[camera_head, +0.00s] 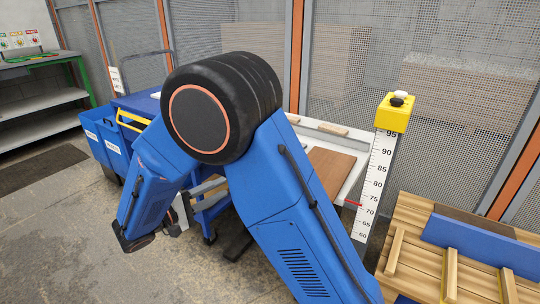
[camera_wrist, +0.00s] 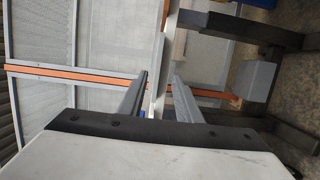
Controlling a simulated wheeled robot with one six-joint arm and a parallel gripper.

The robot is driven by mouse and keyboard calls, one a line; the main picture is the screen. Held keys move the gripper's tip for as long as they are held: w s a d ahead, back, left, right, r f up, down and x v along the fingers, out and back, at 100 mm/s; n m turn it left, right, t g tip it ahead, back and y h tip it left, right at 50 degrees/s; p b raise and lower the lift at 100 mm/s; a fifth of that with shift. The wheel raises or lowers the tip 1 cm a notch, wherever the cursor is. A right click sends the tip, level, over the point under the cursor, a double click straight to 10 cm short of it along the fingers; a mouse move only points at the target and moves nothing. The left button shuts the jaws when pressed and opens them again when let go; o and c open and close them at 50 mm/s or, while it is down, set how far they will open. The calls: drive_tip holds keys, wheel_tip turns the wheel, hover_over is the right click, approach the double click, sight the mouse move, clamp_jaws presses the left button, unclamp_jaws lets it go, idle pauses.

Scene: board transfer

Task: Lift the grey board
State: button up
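My gripper (camera_head: 222,188) is in the head view, left of the white worktable (camera_head: 355,178), its grey fingers reaching toward the table side. In the wrist view my gripper (camera_wrist: 160,77) has its two fingers apart. A thin pale edge (camera_wrist: 157,95) shows in the gap between them, with no clear contact on either finger. I cannot tell whether this edge is the grey board or the table. A brown board (camera_head: 330,168) lies on the worktable. No grey board can be made out for certain in the head view, where my arm hides much of the table.
A yellow-topped height scale (camera_head: 380,180) stands right of the worktable. A wooden pallet (camera_head: 425,237) at the right bears a blue board (camera_head: 480,247). Blue bins (camera_head: 105,140) stand at the left. Mesh fencing (camera_head: 440,60) closes the back. Floor at the front left is clear.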

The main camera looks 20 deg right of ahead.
drive_tip(key=shift+x, duration=6.85)
drive_tip(key=shift+s+r, duration=0.1)
drive_tip(key=shift+r, duration=0.05)
clamp_jaws()
